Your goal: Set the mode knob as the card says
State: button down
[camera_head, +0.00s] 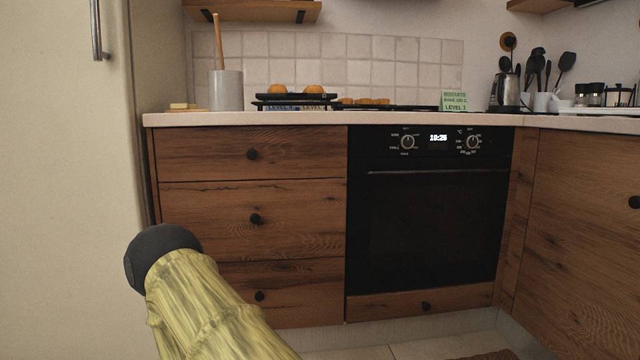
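The oven (430,225) is built in under the counter, with its door shut. Its left knob (407,142) has small word-like labels around it, too small to read. Its right knob (473,142) has a °C mark and small labels. Which knob is the mode knob is not clearly readable, and neither are their exact pointer directions. A pale green card (454,101) stands on the counter above the oven. Its bottom line reads "LEVEL" and a digit, perhaps 2; the upper lines are too blurred to read. My gripper is not visible.
A yellowish arm link of mine with a dark end fills the lower left, before the wooden drawers (252,215). A tall cream door (60,200) stands at left. The countertop (300,118) holds a utensil crock (226,90), trays and a kettle (506,90).

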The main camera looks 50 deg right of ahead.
aim_at(407, 141)
jog(key=u, duration=0.95)
jog(key=k, duration=1.75)
jog(key=z, duration=2.3)
jog(key=i, duration=1)
jog(key=u, duration=1.9)
